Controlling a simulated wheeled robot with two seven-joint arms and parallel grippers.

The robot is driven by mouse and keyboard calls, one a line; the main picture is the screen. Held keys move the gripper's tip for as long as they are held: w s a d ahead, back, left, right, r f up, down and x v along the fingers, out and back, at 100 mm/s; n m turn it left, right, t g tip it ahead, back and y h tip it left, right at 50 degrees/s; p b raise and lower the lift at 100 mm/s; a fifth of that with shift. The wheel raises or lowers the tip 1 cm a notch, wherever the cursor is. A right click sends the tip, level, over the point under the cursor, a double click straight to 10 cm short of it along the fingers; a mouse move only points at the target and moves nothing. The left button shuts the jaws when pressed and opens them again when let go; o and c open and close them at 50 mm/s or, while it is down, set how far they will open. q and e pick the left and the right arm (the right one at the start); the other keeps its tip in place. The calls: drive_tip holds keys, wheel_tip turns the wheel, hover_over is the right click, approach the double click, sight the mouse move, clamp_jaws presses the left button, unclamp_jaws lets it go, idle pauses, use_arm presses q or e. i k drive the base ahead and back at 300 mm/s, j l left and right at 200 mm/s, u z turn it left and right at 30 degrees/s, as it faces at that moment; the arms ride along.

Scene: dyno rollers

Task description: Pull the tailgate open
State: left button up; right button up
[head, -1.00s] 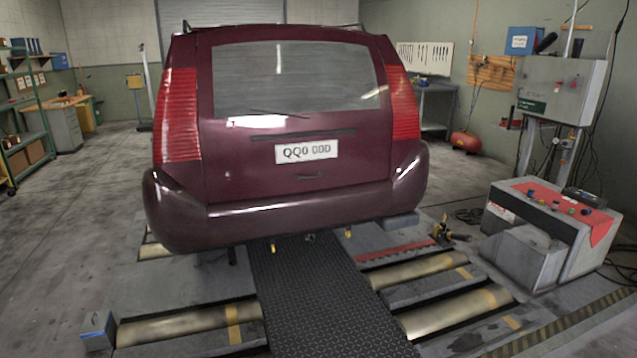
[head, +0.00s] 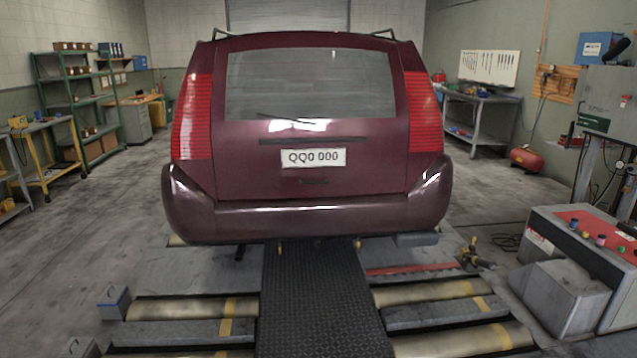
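A dark red car stands straight ahead with its rear toward me. Its tailgate (head: 230,158) is shut, with a rear window (head: 310,85), a white number plate (head: 313,158) and a dark strip above the plate. A small dark handle-like mark (head: 314,181) shows below the plate, just above the bumper (head: 310,218). Neither of my grippers is in the head view, so their state and their distance to the tailgate do not show.
A black ridged walkway (head: 318,300) runs toward the car between rollers (head: 190,308). A control console (head: 575,260) stands at the right. Shelves (head: 88,110) stand at the left wall. The floor left of the car is open.

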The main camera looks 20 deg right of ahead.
sight(284, 94)
drive_tip(key=i+l, duration=0.15)
drive_tip(key=l, duration=0.15)
drive_tip(key=i+l+u, duration=0.15)
drive_tip(key=i+l, duration=0.15)
drive_tip(key=l, duration=0.3)
drive_tip(key=i+l+u, duration=0.1)
drive_tip(key=l, duration=0.25)
drive_tip(key=i+l+u, duration=0.1)
drive_tip(key=i+l, duration=0.1)
drive_tip(key=l, duration=0.1)
